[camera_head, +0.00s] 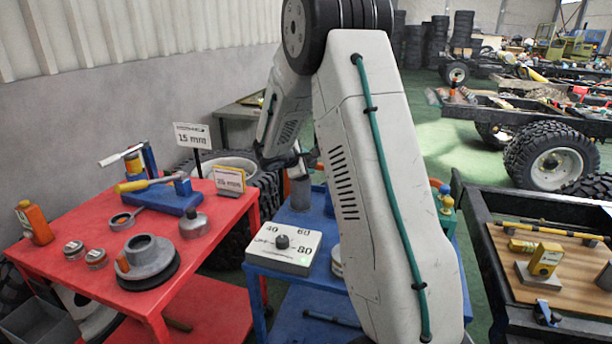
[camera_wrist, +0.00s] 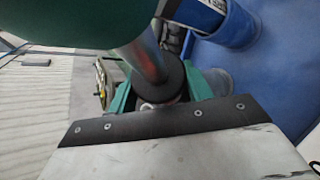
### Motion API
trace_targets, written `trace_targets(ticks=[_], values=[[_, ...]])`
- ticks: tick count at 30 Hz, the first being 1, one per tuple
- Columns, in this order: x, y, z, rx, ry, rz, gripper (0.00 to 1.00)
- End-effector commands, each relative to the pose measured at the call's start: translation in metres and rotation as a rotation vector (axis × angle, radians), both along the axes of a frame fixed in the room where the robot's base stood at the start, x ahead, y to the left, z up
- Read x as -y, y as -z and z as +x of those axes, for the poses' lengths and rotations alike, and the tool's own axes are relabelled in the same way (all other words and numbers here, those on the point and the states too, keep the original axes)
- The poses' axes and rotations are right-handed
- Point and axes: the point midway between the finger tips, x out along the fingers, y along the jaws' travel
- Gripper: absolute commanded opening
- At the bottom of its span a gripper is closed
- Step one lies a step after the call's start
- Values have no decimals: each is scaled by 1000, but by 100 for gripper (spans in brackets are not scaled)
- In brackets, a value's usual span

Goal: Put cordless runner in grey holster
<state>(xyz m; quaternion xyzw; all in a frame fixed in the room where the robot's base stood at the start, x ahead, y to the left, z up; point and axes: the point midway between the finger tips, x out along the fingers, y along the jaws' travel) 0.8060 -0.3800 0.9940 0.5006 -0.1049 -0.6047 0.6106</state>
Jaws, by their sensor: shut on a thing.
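In the wrist view my gripper (camera_wrist: 158,97) shows two green fingers closed around a part with a black round collar. A metal shaft (camera_wrist: 143,52) rises from the collar toward a large dark teal body (camera_wrist: 60,20) at top left; this looks like the cordless runner. In the head view my arm hides most of the held tool, and my gripper's fingertips cannot be made out. A grey upright cylinder (camera_head: 300,192), possibly the grey holster, stands at the back of the blue cart (camera_head: 283,273), just below my wrist. Its opening is not clearly visible.
A white dial box (camera_head: 284,247) sits on the blue cart. The red table (camera_head: 207,262) at left carries a blue clamp (camera_head: 178,200), signs and several small parts. A teal-and-orange object (camera_head: 446,208) stands right of my arm. A black-framed bench (camera_head: 545,285) is at right.

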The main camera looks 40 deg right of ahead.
Motion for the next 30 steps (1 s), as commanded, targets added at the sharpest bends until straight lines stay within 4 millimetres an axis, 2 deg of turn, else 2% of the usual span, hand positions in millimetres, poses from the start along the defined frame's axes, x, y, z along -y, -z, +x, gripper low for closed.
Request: trace_targets(ticks=[9,17,18,20,30], values=[[0,40,0,-2,-1,-2,0],[0,42,1,1,-1,-3,0],[0,44,0,0,0,-1,56],[0,44,0,0,0,-1,72],[0,48,0,-1,0,0,72]])
